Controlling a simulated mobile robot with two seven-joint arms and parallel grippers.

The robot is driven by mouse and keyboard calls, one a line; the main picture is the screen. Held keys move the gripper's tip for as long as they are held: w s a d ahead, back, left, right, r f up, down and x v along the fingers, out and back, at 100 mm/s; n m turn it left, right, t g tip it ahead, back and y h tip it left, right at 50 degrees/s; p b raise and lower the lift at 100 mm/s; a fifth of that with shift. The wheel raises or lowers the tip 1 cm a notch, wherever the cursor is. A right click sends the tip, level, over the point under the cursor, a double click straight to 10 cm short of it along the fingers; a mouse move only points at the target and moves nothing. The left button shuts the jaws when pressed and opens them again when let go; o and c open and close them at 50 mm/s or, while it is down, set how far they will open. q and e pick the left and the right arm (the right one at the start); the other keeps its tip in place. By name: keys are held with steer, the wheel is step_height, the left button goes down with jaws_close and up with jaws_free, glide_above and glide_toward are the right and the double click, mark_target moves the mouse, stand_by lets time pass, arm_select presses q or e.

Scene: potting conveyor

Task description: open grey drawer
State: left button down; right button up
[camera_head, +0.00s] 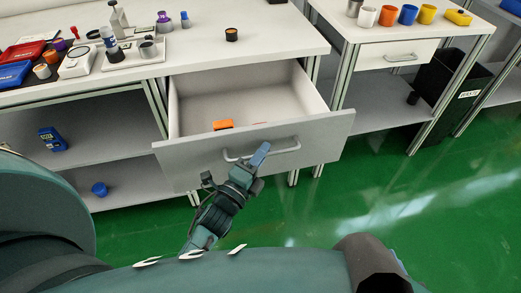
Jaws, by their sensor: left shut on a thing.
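The grey drawer (285,144) under the left bench is pulled out, and its inside shows. Its curved bar handle (284,148) is on the front panel. An orange item (222,125) lies inside the drawer, partly hidden by the front panel. My right gripper is not in view.
The left benchtop (258,62) above the drawer holds several items, including a small black pot (231,34). Another bench at the right has a closed white drawer (389,55). A black waste bin (446,87) stands beside it. The green floor (400,215) at the right is clear.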

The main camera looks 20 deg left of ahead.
arm_select(q)
steer(key=c, duration=1.5)
jaws_free()
steer(key=shift+s, duration=0.1)
steer(key=v, duration=1.3)
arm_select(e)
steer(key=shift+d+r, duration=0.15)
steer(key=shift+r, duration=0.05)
